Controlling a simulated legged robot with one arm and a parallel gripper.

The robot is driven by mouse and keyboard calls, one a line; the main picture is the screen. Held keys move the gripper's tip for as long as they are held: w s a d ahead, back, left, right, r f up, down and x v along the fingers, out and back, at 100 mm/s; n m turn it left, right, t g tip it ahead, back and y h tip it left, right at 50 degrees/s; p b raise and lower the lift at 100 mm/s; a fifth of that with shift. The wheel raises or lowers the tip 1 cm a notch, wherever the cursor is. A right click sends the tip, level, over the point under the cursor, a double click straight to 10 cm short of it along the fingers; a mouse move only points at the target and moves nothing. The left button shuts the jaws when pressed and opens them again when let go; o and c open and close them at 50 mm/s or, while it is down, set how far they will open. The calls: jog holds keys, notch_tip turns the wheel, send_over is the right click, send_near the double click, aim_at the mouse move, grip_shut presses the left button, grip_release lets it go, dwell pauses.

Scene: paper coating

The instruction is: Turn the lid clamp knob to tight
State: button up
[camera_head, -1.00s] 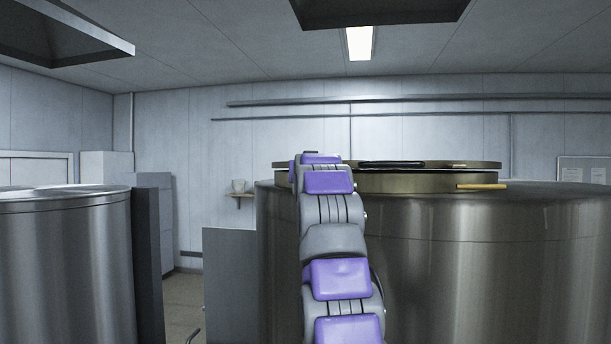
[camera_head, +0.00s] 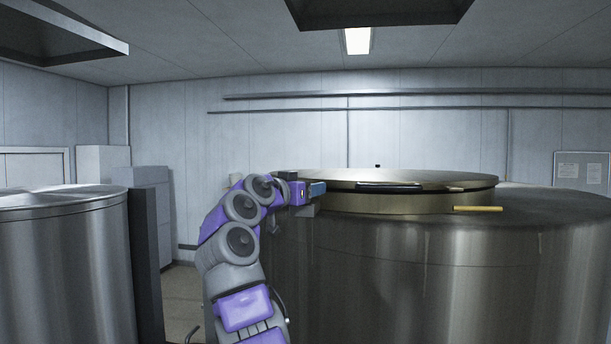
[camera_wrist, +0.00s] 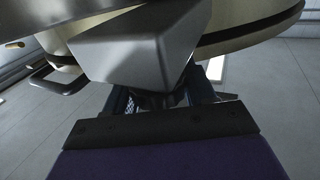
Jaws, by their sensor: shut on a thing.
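The round brass-coloured lid (camera_head: 400,177) sits on a collar atop the big steel tank (camera_head: 440,270). My gripper (camera_head: 316,190) is at the lid's left rim. In the wrist view, a grey angular block (camera_wrist: 135,55), which looks like the clamp knob, fills the space in front of my gripper (camera_wrist: 165,98). My gripper is shut on it; the block hides most of the fingers. In the head view, a small grey piece (camera_head: 305,210) shows just below the fingers. I cannot read whether the clamp is tight.
A yellow bar (camera_head: 478,208) sticks out by the collar at right. A dark handle (camera_head: 390,185) lies along the lid's near edge; the wrist view shows a dark handle (camera_wrist: 60,82) too. Another steel tank (camera_head: 65,260) stands at left. Floor shows between the tanks.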

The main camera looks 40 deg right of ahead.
jog(key=m+g+p, duration=0.1)
jog(key=g+p, duration=0.2)
jog(key=shift+w+f+m, duration=0.1)
jog(key=shift+m, duration=0.3)
jog(key=shift+f+m+g+p, duration=0.35)
jog(key=shift+m+g+p, duration=0.25)
jog(key=shift+g+p, duration=0.35)
jog(key=shift+s+f, duration=0.2)
jog(key=o, duration=1)
jog(key=shift+w+d, duration=0.1)
jog(key=shift+c, duration=0.2)
jog(key=shift+r, duration=0.1)
